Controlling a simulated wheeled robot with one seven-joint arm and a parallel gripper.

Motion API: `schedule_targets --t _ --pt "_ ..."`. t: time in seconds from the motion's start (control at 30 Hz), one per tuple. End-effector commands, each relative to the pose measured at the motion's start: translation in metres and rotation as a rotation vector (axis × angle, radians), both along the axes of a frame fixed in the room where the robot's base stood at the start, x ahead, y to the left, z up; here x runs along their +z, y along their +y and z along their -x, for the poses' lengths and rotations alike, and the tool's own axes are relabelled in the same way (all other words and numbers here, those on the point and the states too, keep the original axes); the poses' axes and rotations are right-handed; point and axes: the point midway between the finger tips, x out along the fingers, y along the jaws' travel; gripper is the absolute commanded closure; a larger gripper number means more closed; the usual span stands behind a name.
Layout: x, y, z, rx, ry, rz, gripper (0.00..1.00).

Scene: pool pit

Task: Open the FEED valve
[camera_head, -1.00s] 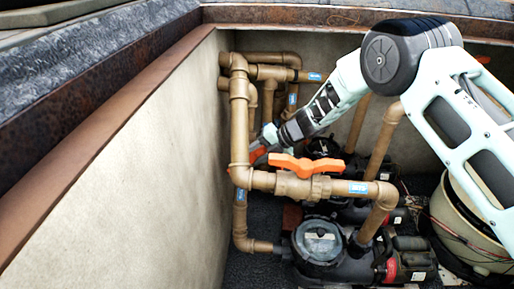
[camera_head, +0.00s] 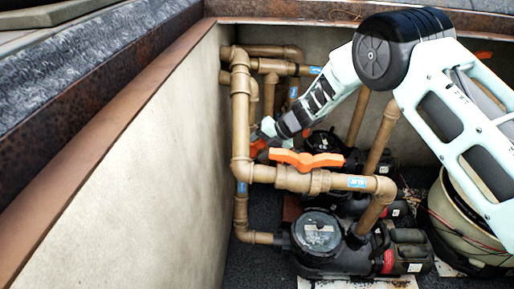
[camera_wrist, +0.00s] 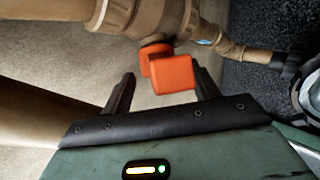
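In the wrist view, an orange valve handle (camera_wrist: 172,75) on a tan pipe fitting (camera_wrist: 135,15) is seen end-on. My gripper (camera_wrist: 164,91) is open, with one dark finger on each side of the handle's near end. I cannot tell whether either finger touches it. In the head view, my gripper (camera_head: 262,134) is low behind the front upright pipe, partly hidden, beside an orange handle (camera_head: 256,148). A second orange handle (camera_head: 305,159) lies along the front horizontal pipe. Its blue label (camera_head: 357,183) is too small to read, so I cannot tell which valve is FEED.
Tan pipes (camera_head: 240,110) stand close to the pale left wall (camera_head: 130,180). Black pumps (camera_head: 320,235) sit on the pit floor below. A round beige tank (camera_head: 445,225) with loose wires is at the right. A rusty rim (camera_head: 100,110) borders the pit.

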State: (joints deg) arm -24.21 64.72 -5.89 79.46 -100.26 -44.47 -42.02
Motion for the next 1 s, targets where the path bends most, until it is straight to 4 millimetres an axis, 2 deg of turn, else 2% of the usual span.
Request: schedule_targets --t 0.17,0.27,0.8,1.0 --pt "0.003 -0.002 0.0 0.0 0.0 -0.001 0.39" --pt "0.011 -0.009 0.0 -0.001 0.0 -0.001 0.39" --pt "0.096 -0.093 0.008 -0.002 -0.001 0.0 0.39" --pt "0.117 -0.114 0.01 -0.001 -0.001 0.0 0.39"
